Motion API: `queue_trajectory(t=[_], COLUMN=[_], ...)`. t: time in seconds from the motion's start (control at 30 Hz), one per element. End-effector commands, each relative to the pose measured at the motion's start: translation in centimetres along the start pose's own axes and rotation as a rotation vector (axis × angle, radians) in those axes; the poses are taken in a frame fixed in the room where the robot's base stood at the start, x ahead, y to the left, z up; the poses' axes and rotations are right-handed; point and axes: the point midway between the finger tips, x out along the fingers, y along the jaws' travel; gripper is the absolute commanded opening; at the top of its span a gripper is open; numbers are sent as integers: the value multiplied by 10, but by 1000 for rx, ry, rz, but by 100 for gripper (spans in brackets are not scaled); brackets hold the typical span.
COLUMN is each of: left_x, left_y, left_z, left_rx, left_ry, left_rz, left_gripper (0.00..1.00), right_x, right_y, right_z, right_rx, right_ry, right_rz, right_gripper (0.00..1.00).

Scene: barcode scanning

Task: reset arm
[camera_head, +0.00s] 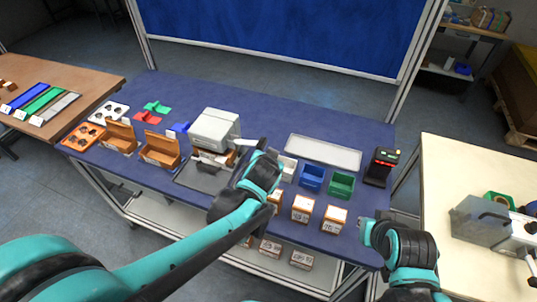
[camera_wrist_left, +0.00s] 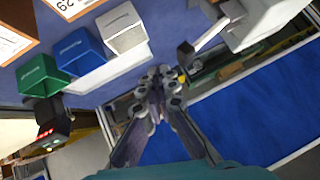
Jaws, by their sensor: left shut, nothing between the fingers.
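My left arm reaches over the blue table (camera_head: 375,130) in the head view, its wrist in front of the grey machine and the small bins. In the left wrist view my left gripper (camera_wrist_left: 158,74) has its fingers together with nothing between them. It is apart from the white bin (camera_wrist_left: 122,28), the blue bin (camera_wrist_left: 78,52) and the green bin (camera_wrist_left: 40,75). The teal and black end of my right arm is at the table's right front corner in the head view; its fingers are not clear.
A grey machine (camera_head: 214,129) stands mid-table, beside open orange boxes (camera_head: 160,149). A pale tray (camera_head: 323,152) and a black scanner device (camera_head: 381,167) are at the right. Labelled boxes (camera_head: 303,208) line the front edge. Side tables stand left (camera_head: 85,78) and right (camera_head: 450,160).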

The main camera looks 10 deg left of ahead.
Motion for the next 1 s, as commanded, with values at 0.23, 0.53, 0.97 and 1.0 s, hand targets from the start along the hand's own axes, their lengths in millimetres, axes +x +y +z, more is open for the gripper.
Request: queue_trajectory(t=[0.23,0.53,0.97,1.0], left_x=[0,-1,-72,-78], left_y=[0,-1,-41,-41], left_z=[0,1,110,121], left_rx=[0,-3,-222,-246], left_ry=[0,-2,-156,-168], left_rz=[0,0,51,60], left_gripper=[0,0,0,0], right_x=[0,1,31,34], right_y=[0,0,0,0], right_z=[0,0,22,24], right_rx=[0,0,0,0], right_ry=[0,0,0,0], right_rz=[0,0,0,0], right_gripper=[0,0,0,0])
